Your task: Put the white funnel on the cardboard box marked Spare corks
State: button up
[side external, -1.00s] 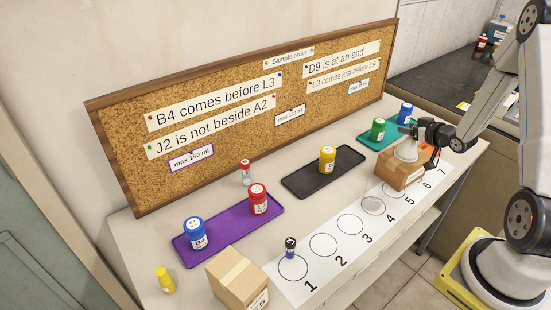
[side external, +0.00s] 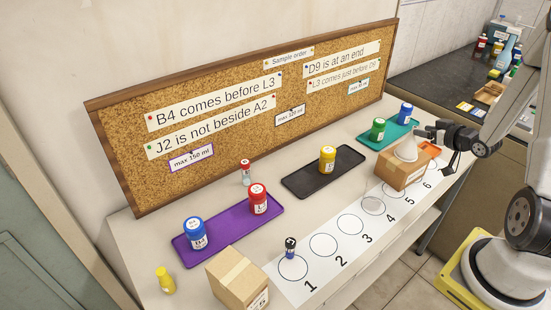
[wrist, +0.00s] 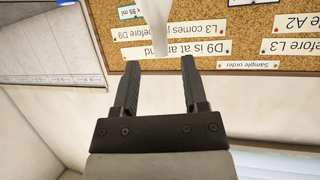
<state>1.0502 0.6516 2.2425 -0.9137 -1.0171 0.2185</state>
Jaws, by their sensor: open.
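The white funnel (side external: 407,148) stands wide end down on top of a cardboard box (side external: 400,174) at the right of the bench. I cannot read a marking on this box. My gripper (side external: 440,150) is open just to the right of the funnel, apart from it. In the wrist view, my gripper (wrist: 158,68) shows both fingers spread with nothing held between them. A pale tapered shape, likely the funnel (wrist: 163,25), shows beyond the fingertips.
A second cardboard box (side external: 238,278) stands at the front left; its label is too small to read. Purple (side external: 223,236), black (side external: 300,185) and teal (side external: 372,141) trays hold bottles along the corkboard (side external: 240,105). A numbered strip (side external: 330,265) runs along the front.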

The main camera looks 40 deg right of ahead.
jog(key=shift+v, duration=0.8)
jog(key=shift+w, duration=0.1)
jog(key=w+a+r+n+g, duration=0.1)
jog(key=w+a+g, duration=0.15)
jog(key=a, duration=0.55)
jog(key=w+a+g, duration=0.2)
jog(key=a+g, duration=0.1)
jog(key=a, duration=0.4)
jog(key=s+a+n+g+y, duration=0.1)
jog(key=s+a+g, duration=0.1)
jog(key=a, duration=0.6)
jog(key=s+a+r+g+y, duration=0.1)
jog(key=s+a+g+y, duration=0.1)
jog(key=s+a, duration=0.3)
jog(key=a+g, duration=0.1)
jog(key=a, duration=0.3)
jog(key=shift+s+r+n, duration=0.2)
jog(key=shift+r+n, duration=0.1)
jog(key=shift+n, duration=0.1)
